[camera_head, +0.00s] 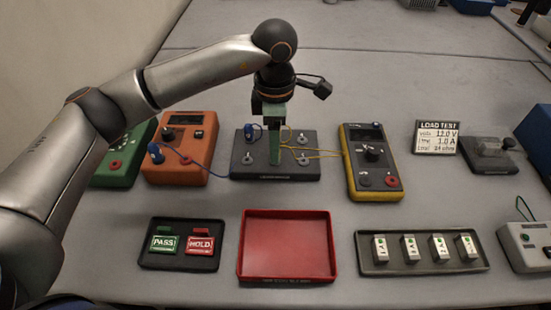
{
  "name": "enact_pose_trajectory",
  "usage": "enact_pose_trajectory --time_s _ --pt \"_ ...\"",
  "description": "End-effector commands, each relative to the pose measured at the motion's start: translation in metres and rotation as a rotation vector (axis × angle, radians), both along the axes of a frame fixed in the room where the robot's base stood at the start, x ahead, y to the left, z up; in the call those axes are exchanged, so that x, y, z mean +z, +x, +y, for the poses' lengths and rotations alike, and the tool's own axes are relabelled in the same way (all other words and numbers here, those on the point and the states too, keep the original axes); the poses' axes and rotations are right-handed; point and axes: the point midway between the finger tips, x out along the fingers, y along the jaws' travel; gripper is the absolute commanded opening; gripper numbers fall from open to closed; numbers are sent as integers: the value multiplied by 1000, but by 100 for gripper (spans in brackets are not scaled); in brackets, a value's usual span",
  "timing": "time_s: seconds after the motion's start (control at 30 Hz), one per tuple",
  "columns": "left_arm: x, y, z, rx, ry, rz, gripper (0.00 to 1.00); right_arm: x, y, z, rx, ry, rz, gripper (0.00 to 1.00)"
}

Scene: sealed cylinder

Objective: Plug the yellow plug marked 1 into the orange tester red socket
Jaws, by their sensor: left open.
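The orange tester (205,148) stands left of centre, with a blue plug (155,151) at its left side. A red socket (187,171) shows low on its face. My left gripper (275,160) points down over a dark block (302,172) with several metal posts. It is open, and its fingers hide part of the block. Yellow leads (318,153) run from the block toward the yellow meter (361,191). I cannot make out a yellow plug or its mark. Another blue plug (253,131) is at the block's back left. My right gripper is out of view.
A green tester (125,145) stands at left. In front are a PASS/HOLD tray (182,262), an empty red tray (289,248) and a tray of several small modules (430,265). A LOAD TEST sign (436,137) is at right. Bare table lies behind the block.

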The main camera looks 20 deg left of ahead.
Motion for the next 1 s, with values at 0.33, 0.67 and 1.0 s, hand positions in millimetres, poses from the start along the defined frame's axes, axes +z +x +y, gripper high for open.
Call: enact_pose_trajectory --time_s 0.33,0.67,1.0 --pt "-28 0 0 1 -1 -1 60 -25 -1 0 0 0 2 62" --pt "-27 0 0 1 -1 -1 60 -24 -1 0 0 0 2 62" --pt "-27 0 0 1 1 -2 60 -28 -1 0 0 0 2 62"
